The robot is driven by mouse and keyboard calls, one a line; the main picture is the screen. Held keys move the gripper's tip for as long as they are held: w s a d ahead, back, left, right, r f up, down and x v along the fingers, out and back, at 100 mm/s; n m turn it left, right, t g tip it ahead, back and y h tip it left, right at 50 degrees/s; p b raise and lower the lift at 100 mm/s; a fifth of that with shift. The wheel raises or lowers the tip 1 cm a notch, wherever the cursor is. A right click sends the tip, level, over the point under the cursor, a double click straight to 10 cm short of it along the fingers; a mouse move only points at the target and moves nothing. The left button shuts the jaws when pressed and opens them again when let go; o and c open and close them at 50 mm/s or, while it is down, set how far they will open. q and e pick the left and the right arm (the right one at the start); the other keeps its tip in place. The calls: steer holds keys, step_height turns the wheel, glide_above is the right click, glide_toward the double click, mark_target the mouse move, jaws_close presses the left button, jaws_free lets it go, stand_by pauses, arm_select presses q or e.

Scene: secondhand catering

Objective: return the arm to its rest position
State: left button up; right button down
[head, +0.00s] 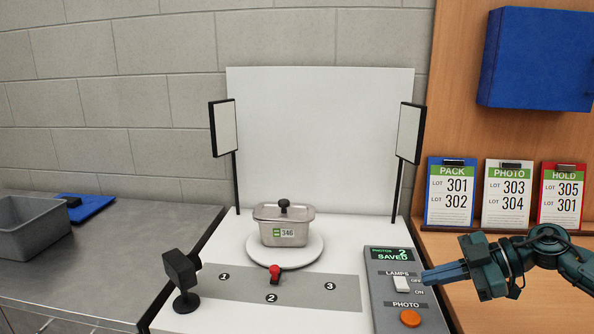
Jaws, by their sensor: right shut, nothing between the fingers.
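My right gripper (432,275) is shut and empty. It comes in from the right and points left, and its fingertips show over the right side of the grey control panel (380,300), beside the white lamps switch (401,284). I cannot tell whether the fingertips touch the panel. The right arm (550,255) reaches in from the right edge in front of the wooden board. My left gripper is not in view.
A lidded metal container (270,232) labelled 346 stands on a round white turntable (310,250) by a white backdrop. A small camera (181,270) stands left. An orange photo button (410,318) and clipboards (452,215) are near. A grey bin (30,228) sits far left.

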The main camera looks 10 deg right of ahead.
steer(key=w+a+f+m+t, duration=0.1)
steer(key=a+m+t, duration=0.2)
steer(key=a+t, duration=0.3)
steer(key=w+a+m+t, duration=0.2)
steer(key=a+m+t, duration=0.1)
steer(key=a+t, duration=0.3)
steer(key=s+f+m+h, duration=0.1)
steer(key=f+m+h, duration=0.1)
steer(key=h, duration=0.1)
steer(key=s+d+f+m+h, duration=0.1)
steer(key=s+f+m+h, duration=0.1)
steer(key=m+h, duration=0.1)
steer(key=s+f+m+h, duration=0.1)
steer(key=f+m+h, duration=0.2)
steer(key=shift+s+d+f+g, duration=0.1)
steer(key=shift+s+d+g, duration=0.25)
steer(key=shift+g, duration=0.05)
steer(key=s+f+m+g+h, duration=0.1)
steer(key=s+f+g, duration=0.5)
steer(key=s, duration=0.6)
steer(key=s+f+m+g+h, duration=0.1)
steer(key=s+f+g, duration=0.5)
steer(key=s, duration=0.6)
steer(key=w+a+f+n+t+y, duration=0.1)
steer(key=w+a+f+t+y, duration=0.2)
steer(key=w+a+f+t, duration=0.3)
steer(key=shift+a+f+n, duration=0.3)
steer(key=shift+a+f, duration=0.3)
steer(key=shift+f, duration=0.05)
